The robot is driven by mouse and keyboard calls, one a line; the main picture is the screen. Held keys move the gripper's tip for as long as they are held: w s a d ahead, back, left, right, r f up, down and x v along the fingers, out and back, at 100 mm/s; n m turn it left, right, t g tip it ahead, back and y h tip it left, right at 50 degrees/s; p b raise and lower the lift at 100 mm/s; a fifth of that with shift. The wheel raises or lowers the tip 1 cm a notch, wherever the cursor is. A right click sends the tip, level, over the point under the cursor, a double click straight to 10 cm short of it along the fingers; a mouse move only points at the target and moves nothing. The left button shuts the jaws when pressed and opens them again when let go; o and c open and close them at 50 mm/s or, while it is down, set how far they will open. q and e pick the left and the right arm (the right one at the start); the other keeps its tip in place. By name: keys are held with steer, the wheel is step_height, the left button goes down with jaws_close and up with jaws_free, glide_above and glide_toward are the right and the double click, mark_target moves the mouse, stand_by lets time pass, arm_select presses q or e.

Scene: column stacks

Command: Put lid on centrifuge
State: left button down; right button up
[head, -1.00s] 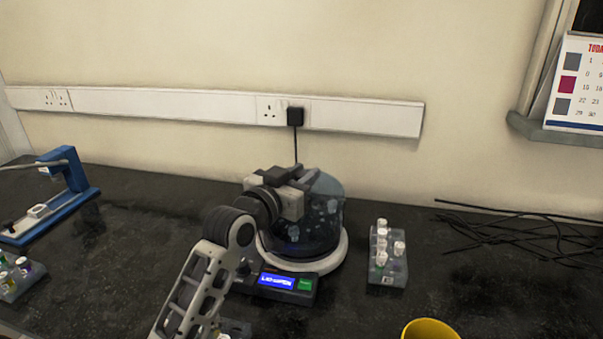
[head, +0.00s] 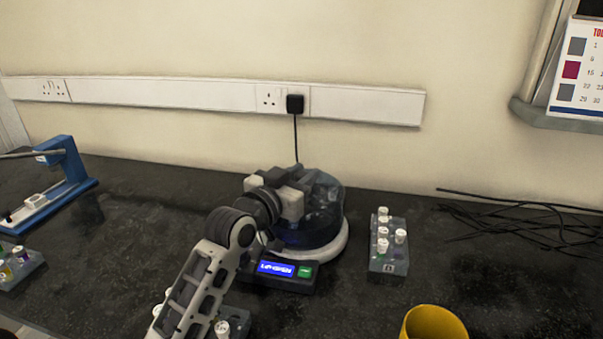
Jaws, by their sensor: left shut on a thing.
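The centrifuge (head: 345,240) stands in the middle of the bench, with a pale round rim and a front panel (head: 285,270) with a lit blue display and a green button. Its clear, bluish domed lid (head: 325,210) is over the rim, low and roughly centred. I cannot tell whether it is fully seated. My left gripper (head: 300,188) is shut on the lid near its top, and my arm and gripper hide the lid's left side. The display seems to read that the lid is open, but it is blurred. My right gripper is not in view.
A tube rack (head: 388,262) stands close to the right, another rack (head: 235,325) in front, partly behind my arm. A yellow cup (head: 435,323) is at the front right. Black cables (head: 500,228) lie at the right. A blue stand (head: 70,170) is at the left.

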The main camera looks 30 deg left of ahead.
arm_select(q)
steer(key=shift+f, duration=0.35)
steer(key=c, duration=0.6)
jaws_free()
